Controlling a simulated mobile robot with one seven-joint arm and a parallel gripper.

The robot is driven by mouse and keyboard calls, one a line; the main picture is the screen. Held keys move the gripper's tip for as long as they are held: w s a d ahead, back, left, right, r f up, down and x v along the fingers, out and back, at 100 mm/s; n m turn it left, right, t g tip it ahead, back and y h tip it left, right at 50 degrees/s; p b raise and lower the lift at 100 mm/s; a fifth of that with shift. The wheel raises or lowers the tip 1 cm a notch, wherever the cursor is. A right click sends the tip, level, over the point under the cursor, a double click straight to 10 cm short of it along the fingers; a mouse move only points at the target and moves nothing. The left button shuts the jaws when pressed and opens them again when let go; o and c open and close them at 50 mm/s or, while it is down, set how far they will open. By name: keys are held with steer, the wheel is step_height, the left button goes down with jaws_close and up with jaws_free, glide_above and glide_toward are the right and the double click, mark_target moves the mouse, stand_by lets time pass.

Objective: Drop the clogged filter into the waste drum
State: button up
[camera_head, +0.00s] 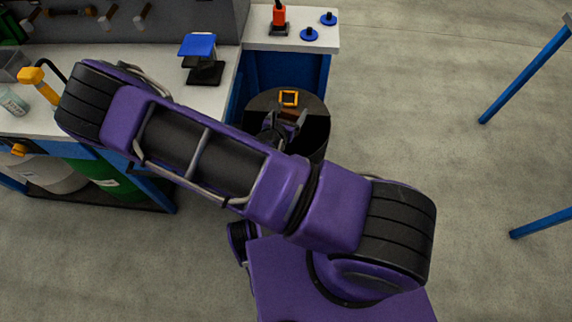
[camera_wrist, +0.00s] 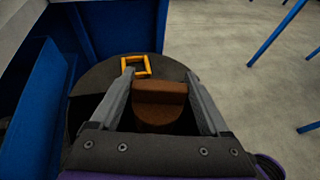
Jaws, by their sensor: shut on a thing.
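The waste drum (camera_head: 262,101) is a dark round drum beside the blue bench end. A small yellow-orange square frame (camera_head: 289,98) shows at the far part of its top; it also shows in the wrist view (camera_wrist: 135,66). My gripper (camera_head: 288,121) is over the drum, partly hidden by my arm in the head view. In the wrist view my gripper (camera_wrist: 160,80) has a brown, block-topped filter (camera_wrist: 158,94) between its two grey fingers. The filter's lower part is darker, and its exact height above the drum cannot be told. The drum top (camera_wrist: 99,76) surrounds it in the picture.
The white bench (camera_head: 215,112) with a blue-topped stand (camera_head: 198,46) lies left of the drum. A white side top (camera_head: 318,40) with blue knobs is behind it. Blue posts (camera_head: 525,75) stand at right. The floor (camera_head: 420,110) right of the drum is clear.

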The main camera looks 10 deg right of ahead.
steer(key=shift+f+b, duration=2.05)
steer(key=shift+f, duration=0.7)
steer(key=o, duration=1.3)
steer(key=shift+c, duration=0.2)
steer(key=p+v, duration=0.3)
steer(key=v, duration=1.4)
steer(key=shift+a, duration=0.2)
steer(key=shift+s, duration=0.1)
